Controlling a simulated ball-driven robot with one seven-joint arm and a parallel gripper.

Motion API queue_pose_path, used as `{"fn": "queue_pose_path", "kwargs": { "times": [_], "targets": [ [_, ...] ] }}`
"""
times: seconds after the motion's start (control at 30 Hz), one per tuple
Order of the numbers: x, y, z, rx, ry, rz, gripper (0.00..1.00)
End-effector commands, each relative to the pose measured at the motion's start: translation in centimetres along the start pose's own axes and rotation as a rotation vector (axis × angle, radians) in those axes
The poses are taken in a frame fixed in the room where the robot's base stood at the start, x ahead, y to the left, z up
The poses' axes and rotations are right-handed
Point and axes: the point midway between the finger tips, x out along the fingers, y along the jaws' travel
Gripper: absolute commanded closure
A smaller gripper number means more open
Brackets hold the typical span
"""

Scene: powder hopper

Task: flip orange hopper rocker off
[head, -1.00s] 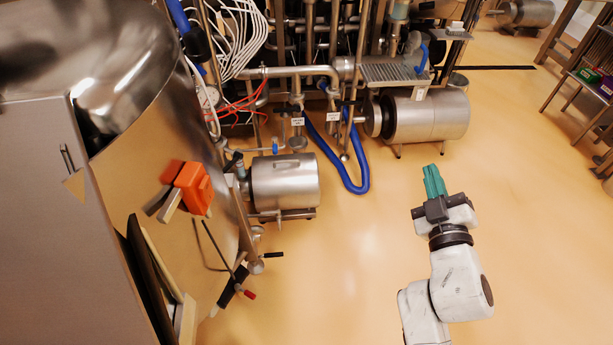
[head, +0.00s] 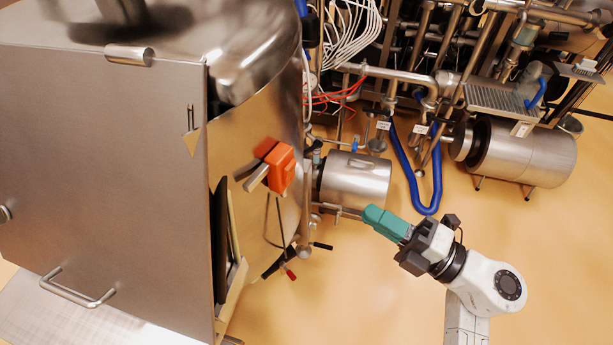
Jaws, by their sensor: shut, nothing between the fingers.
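The orange hopper rocker housing (head: 280,168) is a small orange block on the curved steel wall of the hopper (head: 236,140). A grey lever-like piece (head: 256,177) sticks out from its lower left side. Which way the rocker is set cannot be told at this size. My gripper (head: 368,215), with green fingers, is shut and empty. It points left, to the right of and a little below the orange block, clearly apart from it. Nothing hides the block.
A steel cabinet (head: 100,170) with a handle fills the left. A steel motor (head: 355,180) sits between the orange block and my gripper in the picture. Red-tipped and black levers (head: 290,272) stick out low on the hopper. A blue hose (head: 412,185) hangs behind. Open floor lies below.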

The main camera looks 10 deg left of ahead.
Motion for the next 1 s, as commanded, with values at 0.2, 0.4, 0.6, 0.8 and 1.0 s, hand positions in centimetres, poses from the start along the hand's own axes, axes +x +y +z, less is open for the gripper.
{"fn": "queue_pose_path", "kwargs": {
  "times": [0.2, 0.4, 0.6, 0.8, 1.0],
  "targets": [
    [0.1, -0.4, -0.5, -0.001, 0.035, -0.018, 1.00],
    [0.1, -0.4, -0.5, -0.001, 0.034, -0.017, 1.00],
    [1.2, -0.2, -0.6, -0.001, 0.037, -0.017, 1.00],
    [4.7, -0.2, -0.8, 0.000, 0.039, -0.017, 1.00],
    [8.6, -0.3, -0.9, 0.000, 0.038, -0.017, 1.00]
  ]
}}
